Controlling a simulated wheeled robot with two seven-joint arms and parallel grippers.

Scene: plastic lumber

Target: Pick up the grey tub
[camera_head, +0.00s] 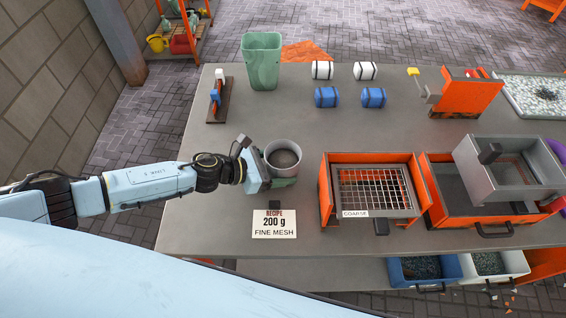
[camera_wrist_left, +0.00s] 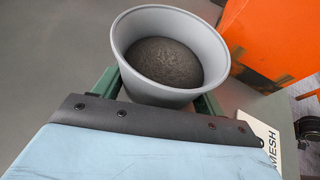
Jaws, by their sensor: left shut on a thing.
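The grey tub (camera_head: 284,171) is on or just above the table, left of the coarse screen; I cannot tell if its base touches. It is upright, with dark granular material inside. My left gripper (camera_head: 274,176) comes from the left and is shut on the tub. In the left wrist view the tub (camera_wrist_left: 165,93) sits between the green fingers of my left gripper (camera_wrist_left: 157,100). The fingertips are partly hidden by the tub. My right gripper is not in view.
A recipe card (camera_head: 274,224) reading 200 g fine mesh lies in front of the tub. An orange-framed coarse screen (camera_head: 326,190) stands close on the right. A green bin (camera_head: 262,62) and several white and blue cylinders (camera_head: 326,97) stand behind. The table between is clear.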

